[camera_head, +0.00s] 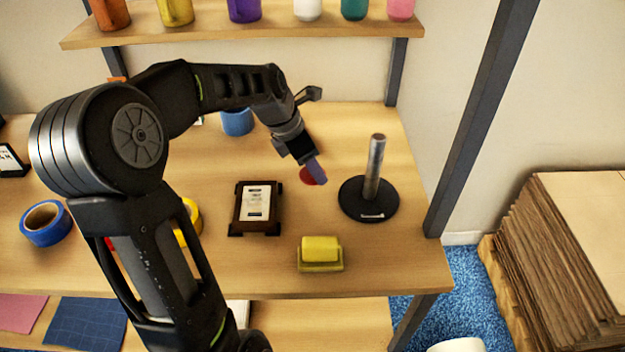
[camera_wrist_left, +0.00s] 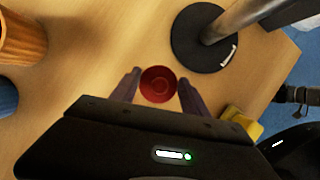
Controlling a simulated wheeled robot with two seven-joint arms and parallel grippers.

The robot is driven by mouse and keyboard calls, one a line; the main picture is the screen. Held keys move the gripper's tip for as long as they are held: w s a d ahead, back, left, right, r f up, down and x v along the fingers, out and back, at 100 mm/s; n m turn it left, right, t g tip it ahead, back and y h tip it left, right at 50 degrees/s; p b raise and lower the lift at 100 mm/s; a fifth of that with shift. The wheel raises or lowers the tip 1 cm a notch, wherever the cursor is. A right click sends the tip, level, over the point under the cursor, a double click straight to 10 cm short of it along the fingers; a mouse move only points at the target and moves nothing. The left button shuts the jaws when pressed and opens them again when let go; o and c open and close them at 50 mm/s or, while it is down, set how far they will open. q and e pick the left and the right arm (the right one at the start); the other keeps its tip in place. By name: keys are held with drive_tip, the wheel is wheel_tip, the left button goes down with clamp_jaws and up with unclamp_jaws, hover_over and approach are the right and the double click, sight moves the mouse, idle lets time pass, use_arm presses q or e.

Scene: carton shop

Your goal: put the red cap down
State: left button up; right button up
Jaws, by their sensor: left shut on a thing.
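The red cap (camera_head: 308,176) is small and round, mostly behind my gripper's fingers in the head view. My left gripper (camera_head: 317,172) reaches down to it from the upper left, over the right part of the table. In the left wrist view the cap (camera_wrist_left: 158,84) sits between the two fingertips of my left gripper (camera_wrist_left: 159,85), which is shut on it. I cannot tell whether the cap touches the tabletop.
A black round stand with a metal post (camera_head: 372,180) is close right of the cap. A yellow sponge on a tray (camera_head: 320,254) is nearer, a dark framed card (camera_head: 256,207) left. A blue cup (camera_head: 237,122) stands behind. Bare table (camera_head: 365,265) shows at the front right.

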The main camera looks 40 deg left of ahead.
sight(309, 174)
use_arm(q)
drive_tip(key=shift+f, duration=2.5)
drive_tip(key=shift+f, duration=0.1)
drive_tip(key=o, duration=1.3)
drive_tip(key=shift+r, duration=0.45)
drive_tip(key=v, duration=1.1)
drive_tip(key=shift+s+a+r, duration=0.1)
drive_tip(key=shift+s+r, duration=0.05)
drive_tip(key=shift+r, duration=0.05)
